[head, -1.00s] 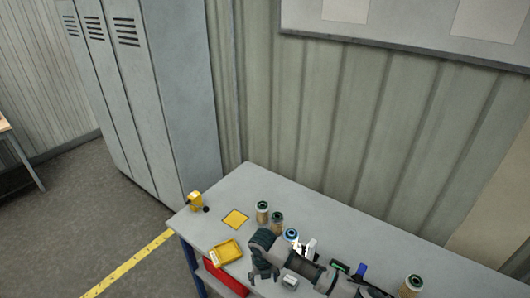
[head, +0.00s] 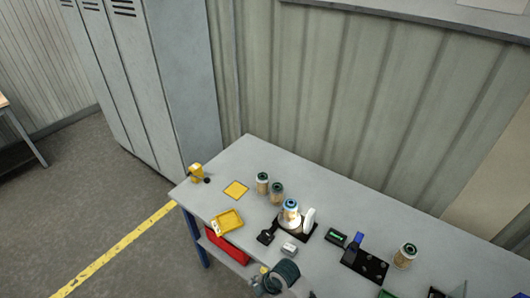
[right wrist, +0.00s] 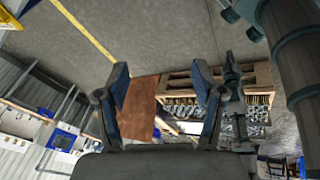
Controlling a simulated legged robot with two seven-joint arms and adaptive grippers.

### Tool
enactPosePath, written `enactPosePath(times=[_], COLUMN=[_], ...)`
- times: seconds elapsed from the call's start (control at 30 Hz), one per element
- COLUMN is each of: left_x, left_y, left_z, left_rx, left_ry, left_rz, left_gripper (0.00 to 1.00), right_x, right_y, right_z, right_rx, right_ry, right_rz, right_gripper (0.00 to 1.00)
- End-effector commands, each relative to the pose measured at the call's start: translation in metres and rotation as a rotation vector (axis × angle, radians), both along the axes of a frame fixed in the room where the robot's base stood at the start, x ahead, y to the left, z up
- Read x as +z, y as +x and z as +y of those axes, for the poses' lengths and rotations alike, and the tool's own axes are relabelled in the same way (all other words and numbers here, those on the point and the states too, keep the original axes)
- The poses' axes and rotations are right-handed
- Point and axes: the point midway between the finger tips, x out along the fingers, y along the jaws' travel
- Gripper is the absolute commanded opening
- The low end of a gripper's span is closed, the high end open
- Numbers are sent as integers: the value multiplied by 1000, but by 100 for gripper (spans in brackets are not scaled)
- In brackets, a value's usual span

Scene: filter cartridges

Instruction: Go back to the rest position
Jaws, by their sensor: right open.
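In the right wrist view my right gripper (right wrist: 163,88) is open, with nothing between its fingers. In the head view part of my arm (head: 280,276) shows at the bottom edge, in front of the bench; its fingers cannot be made out there. A blue-topped filter cartridge (head: 291,208) stands upright in a white fixture on a black base. Two cartridges with dark tops stand side by side behind it, one on the left (head: 262,184) and one on the right (head: 277,194). Another cartridge (head: 404,257) stands at the right. My left gripper is not in view.
A red bin (head: 228,251) is below. Lockers (head: 178,80) stand behind.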

Motion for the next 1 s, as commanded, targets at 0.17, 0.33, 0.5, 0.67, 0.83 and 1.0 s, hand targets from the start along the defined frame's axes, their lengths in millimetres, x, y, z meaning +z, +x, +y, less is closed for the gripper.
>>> enactPosePath(times=[0.17, 0.33, 0.5, 0.67, 0.83, 1.0], left_x=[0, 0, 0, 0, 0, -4], left_y=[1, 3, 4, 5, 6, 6], left_z=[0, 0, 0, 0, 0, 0], left_rx=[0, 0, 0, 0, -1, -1], left_ry=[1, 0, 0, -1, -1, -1], left_rz=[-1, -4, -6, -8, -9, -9], left_gripper=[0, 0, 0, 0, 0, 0], right_x=[-22, -31, -33, -31, -33, -82], right_y=[-48, -80, -109, -136, -158, -147], right_z=[-61, -118, -165, -204, -236, -233], right_rx=[-678, -1126, -1443, -1690, -1891, -1881], right_ry=[101, 128, 131, 132, 126, 109], right_rz=[157, 226, 249, 242, 222, 235], right_gripper=[68, 68, 68, 68, 68, 68])
